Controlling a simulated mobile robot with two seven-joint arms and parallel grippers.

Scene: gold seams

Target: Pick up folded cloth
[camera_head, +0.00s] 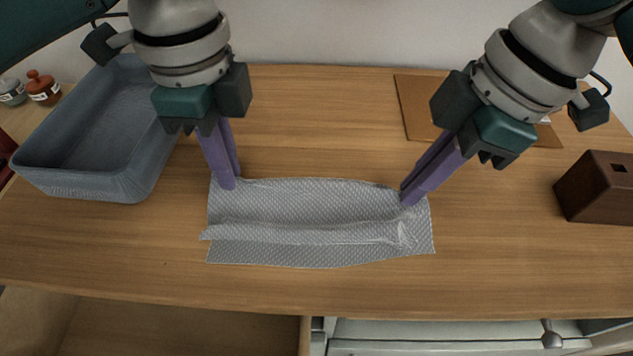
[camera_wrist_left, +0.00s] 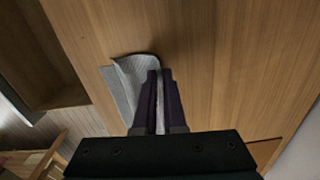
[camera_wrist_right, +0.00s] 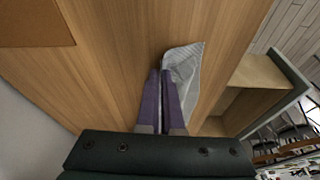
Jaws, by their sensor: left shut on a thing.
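The light grey, textured cloth (camera_head: 310,210) lies on the wooden table with a folded-over edge running across its front. My left gripper (camera_head: 228,187) points down at its far left corner and is shut on it. In the left wrist view, grey cloth (camera_wrist_left: 125,85) shows beside and between the left fingers (camera_wrist_left: 158,75). My right gripper (camera_head: 406,203) reaches down at the cloth's far right corner. In the right wrist view its fingers (camera_wrist_right: 163,75) are close together, with the cloth (camera_wrist_right: 188,65) right beside them; whether cloth is pinched between them is unclear.
A dark brown block (camera_head: 597,187) stands at the right. A brown board (camera_head: 418,105) lies behind the right gripper. An open drawer (camera_head: 170,325) is below the table's front edge.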

